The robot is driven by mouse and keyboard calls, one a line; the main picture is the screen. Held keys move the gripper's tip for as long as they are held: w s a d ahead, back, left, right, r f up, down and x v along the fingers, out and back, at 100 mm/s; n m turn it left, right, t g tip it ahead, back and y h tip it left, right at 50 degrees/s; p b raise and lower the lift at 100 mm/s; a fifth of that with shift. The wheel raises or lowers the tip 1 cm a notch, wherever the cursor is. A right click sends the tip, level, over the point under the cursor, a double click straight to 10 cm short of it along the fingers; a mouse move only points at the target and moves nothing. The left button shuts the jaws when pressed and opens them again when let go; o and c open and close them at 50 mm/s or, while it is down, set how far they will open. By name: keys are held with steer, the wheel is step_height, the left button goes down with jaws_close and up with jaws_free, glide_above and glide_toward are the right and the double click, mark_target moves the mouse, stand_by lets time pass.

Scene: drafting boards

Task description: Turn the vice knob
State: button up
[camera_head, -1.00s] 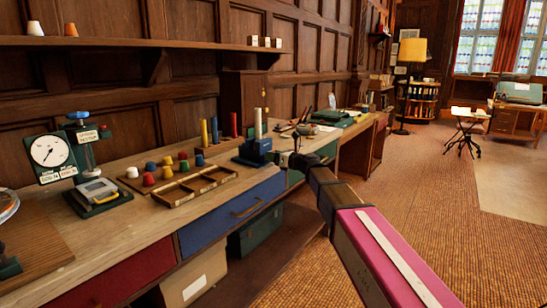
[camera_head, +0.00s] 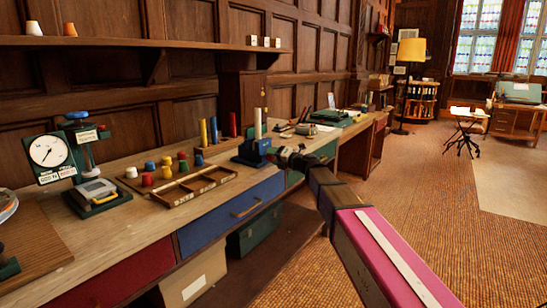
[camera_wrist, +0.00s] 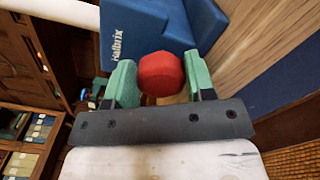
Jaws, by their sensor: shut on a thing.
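The blue vice (camera_head: 252,153) stands on the bench and grips an upright white rod (camera_head: 258,122). In the wrist view, the vice body (camera_wrist: 150,35) is at the top with white lettering on its side. The red vice knob (camera_wrist: 161,73) sits between the green fingers of my gripper (camera_wrist: 157,80). My gripper is shut on the knob, with a finger on either side. In the head view, my gripper (camera_head: 284,155) is at the vice's right side, and the knob is hidden there.
A dial press (camera_head: 50,150) stands further left. Green cases (camera_head: 330,117) lie on the bench beyond the vice. The floor to the right is open.

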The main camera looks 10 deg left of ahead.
steer(key=shift+f+m, duration=0.15)
steer(key=shift+m, duration=0.45)
steer(key=o, duration=0.9)
steer(key=shift+d, duration=0.15)
steer(key=v, duration=1)
steer(key=shift+s+d, duration=0.2)
steer(key=shift+d, duration=0.1)
